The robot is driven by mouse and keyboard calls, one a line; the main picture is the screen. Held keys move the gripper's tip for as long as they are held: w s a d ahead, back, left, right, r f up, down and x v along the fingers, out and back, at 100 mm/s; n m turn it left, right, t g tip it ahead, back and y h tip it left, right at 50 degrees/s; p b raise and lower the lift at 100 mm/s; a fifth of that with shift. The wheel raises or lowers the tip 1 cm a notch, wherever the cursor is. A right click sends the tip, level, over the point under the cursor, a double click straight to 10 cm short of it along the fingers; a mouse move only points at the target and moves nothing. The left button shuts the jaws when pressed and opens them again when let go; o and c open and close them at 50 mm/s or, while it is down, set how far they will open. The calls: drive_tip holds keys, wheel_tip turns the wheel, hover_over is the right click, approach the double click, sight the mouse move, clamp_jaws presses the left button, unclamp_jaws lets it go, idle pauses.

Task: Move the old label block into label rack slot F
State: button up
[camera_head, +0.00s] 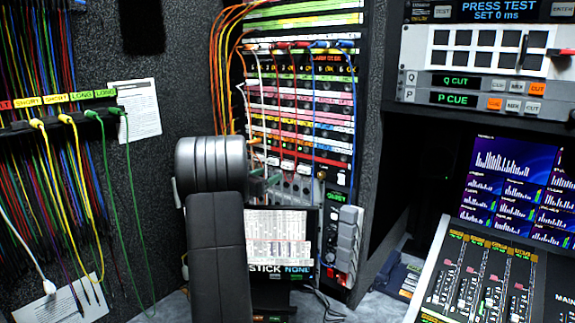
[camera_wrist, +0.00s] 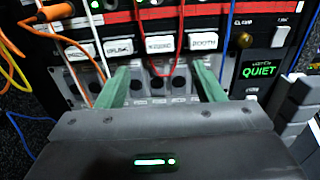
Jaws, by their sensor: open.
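My gripper (camera_wrist: 165,72) is open, its two green fingers spread in front of the rack with nothing between them. In the head view my gripper (camera_head: 265,182) shows small, partly behind my dark arm. Several white label blocks stand in a row, including one that seems to read UPLINK (camera_wrist: 118,47), a middle one (camera_wrist: 160,43) and one reading BOOTH (camera_wrist: 204,40). I cannot tell which is the old label block. Below them is a grey panel (camera_wrist: 68,88) with dark round openings, partly hidden by the fingers. I cannot make out a slot marked F.
Red, orange and white cables (camera_wrist: 66,42) hang across the label row. A green QUIET sign (camera_wrist: 262,70) and grey blocks (camera_wrist: 300,112) stand at right. In the head view, a patch panel (camera_head: 300,100) rises above and a mixing console (camera_head: 480,280) stands at right.

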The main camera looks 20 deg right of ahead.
sight(286, 167)
drive_tip(key=shift+p+x, duration=0.85)
drive_tip(key=shift+x, duration=3.65)
drive_tip(key=shift+b, duration=0.7)
drive_tip(key=c, duration=1.3)
drive_tip(key=shift+b+v, duration=1.35)
drive_tip(key=shift+v, duration=1.7)
drive_tip(key=shift+b+v, duration=0.5)
drive_tip(key=shift+v, duration=1)
